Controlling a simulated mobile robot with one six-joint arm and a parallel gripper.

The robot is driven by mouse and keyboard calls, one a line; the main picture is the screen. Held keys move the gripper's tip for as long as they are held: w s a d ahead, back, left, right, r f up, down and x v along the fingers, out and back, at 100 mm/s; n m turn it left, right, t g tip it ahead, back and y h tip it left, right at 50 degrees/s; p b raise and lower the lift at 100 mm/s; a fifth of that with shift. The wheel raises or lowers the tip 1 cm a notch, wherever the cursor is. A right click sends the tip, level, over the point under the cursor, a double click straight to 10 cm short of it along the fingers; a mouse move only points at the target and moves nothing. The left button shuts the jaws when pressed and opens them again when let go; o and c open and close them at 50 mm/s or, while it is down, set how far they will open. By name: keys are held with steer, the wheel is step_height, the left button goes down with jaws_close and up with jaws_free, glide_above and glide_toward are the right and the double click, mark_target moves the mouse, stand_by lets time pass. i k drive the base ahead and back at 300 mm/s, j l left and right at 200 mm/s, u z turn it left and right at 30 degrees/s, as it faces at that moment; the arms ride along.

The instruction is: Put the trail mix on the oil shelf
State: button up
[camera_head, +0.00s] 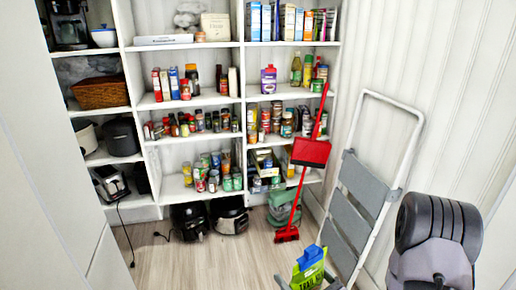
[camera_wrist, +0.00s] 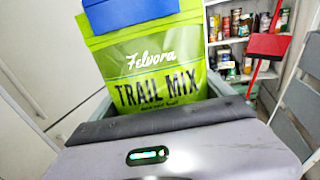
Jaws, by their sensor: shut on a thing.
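The trail mix is a lime-green bag with a blue top (camera_head: 309,271), low in the head view near the bottom edge; its lower part is cut off. In the wrist view the bag (camera_wrist: 155,62) stands upright, with "TRAIL MIX" facing the camera. My gripper (camera_wrist: 160,115) is shut on its lower part; the fingertips are mostly hidden. The shelf with oil-like bottles (camera_head: 287,93) is in the right column, second compartment down.
A folding step ladder (camera_head: 364,188) leans at the right, close to the bag. A red broom and dustpan (camera_head: 311,152) stand before the right column's lower shelves. Bare shelf shows between the carton and bottles. Open wooden floor (camera_head: 210,265) lies before the shelving.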

mark_target(290, 92)
steer(key=i, duration=1.05)
